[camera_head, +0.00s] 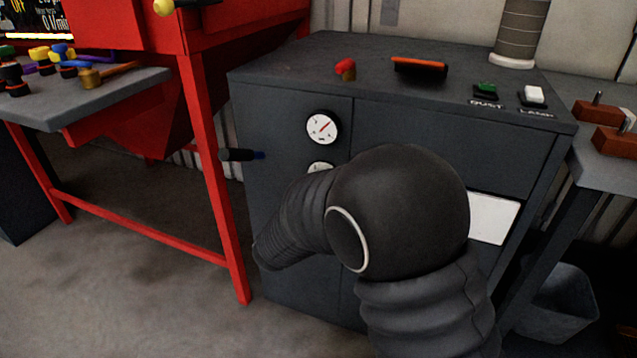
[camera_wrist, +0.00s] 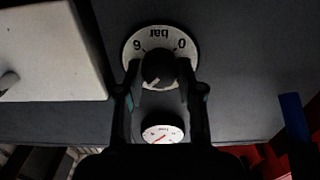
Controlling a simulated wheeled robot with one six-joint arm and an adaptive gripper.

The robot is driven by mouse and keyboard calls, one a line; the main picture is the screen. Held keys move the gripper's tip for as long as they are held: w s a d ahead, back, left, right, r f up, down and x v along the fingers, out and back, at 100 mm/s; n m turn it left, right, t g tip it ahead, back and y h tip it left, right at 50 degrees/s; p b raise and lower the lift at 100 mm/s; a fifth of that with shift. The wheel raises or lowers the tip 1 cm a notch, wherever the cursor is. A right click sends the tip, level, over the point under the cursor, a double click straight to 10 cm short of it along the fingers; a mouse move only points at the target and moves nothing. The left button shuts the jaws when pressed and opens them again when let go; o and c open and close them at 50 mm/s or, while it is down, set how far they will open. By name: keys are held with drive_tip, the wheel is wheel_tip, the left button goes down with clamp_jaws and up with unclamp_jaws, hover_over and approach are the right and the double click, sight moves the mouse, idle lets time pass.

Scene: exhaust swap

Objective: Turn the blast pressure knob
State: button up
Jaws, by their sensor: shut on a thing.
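The blast pressure knob (camera_wrist: 158,68) is round and black. It sits on a white round plate (camera_wrist: 133,52) marked 0, 6 and bar, upside down in the wrist view. A pale mark on the knob points to the lower left there. My gripper (camera_wrist: 160,72) is shut on the knob, with one dark finger on each side. In the head view, my arm hides the knob and the gripper; only the plate's top edge (camera_head: 320,167) shows. A white gauge (camera_head: 322,127) with a red needle is just above it on the dark cabinet (camera_head: 290,118).
A dark nozzle with a blue end (camera_head: 240,155) sticks out left of the cabinet, near a red frame leg (camera_head: 212,170). A white panel (camera_head: 493,218) is on the cabinet's right front. Green (camera_head: 487,88) and white (camera_head: 534,95) switches are on top.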

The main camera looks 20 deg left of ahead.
drive_tip(key=o, duration=1.2)
drive_tip(key=shift+c, duration=0.2)
drive_tip(key=shift+s, duration=0.1)
drive_tip(key=s+a, duration=0.1)
drive_tip(key=s, duration=1)
drive_tip(key=shift+s, duration=0.4)
drive_tip(key=shift+f, duration=0.1)
